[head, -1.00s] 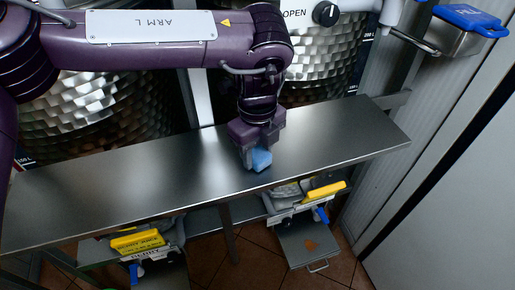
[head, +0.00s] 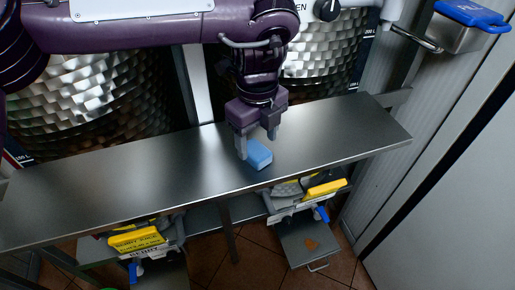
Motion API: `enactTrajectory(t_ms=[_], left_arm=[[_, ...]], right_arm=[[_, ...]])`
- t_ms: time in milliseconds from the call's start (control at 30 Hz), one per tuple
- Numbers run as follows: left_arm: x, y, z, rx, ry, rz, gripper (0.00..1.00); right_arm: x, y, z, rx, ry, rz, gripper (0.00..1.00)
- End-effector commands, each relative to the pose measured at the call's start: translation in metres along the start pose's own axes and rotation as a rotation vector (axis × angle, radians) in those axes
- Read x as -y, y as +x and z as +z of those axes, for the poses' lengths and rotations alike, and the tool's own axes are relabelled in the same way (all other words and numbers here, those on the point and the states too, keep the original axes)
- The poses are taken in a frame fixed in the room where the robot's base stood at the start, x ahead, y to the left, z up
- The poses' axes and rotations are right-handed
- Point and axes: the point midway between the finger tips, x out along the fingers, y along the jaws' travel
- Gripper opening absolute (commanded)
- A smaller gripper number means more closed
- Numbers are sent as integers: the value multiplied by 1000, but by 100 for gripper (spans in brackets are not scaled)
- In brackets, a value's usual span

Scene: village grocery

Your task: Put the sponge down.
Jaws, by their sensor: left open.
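The blue sponge (head: 258,155) lies on the steel shelf (head: 150,185), close to its front edge and right of the middle. My left gripper (head: 257,146) is above and just behind the sponge, pointing down. Its two grey fingers are spread apart and hold nothing. The fingertips are very close to the sponge; I cannot tell whether the left one touches it. My right gripper is not in view.
Two dimpled steel tanks (head: 95,105) stand behind the shelf. Bare shelf lies on both sides of the sponge. Below are machines with yellow parts (head: 137,239) and a steel tray (head: 308,243). A blue-lidded container (head: 462,30) hangs at upper right, beside a pale panel (head: 450,190).

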Motion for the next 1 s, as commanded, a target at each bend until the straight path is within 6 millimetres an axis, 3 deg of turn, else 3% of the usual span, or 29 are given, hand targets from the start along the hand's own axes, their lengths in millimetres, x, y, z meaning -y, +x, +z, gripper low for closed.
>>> enactTrajectory(t_ms=[200, 400, 1000], left_arm=[[1, -50, 1, 7, 0, -4, 62], [1, -79, 1, 3, 0, -1, 62], [0, -87, 0, 0, 0, -1, 62]], right_arm=[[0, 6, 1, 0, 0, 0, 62], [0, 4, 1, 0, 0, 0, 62], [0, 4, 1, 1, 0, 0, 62]])
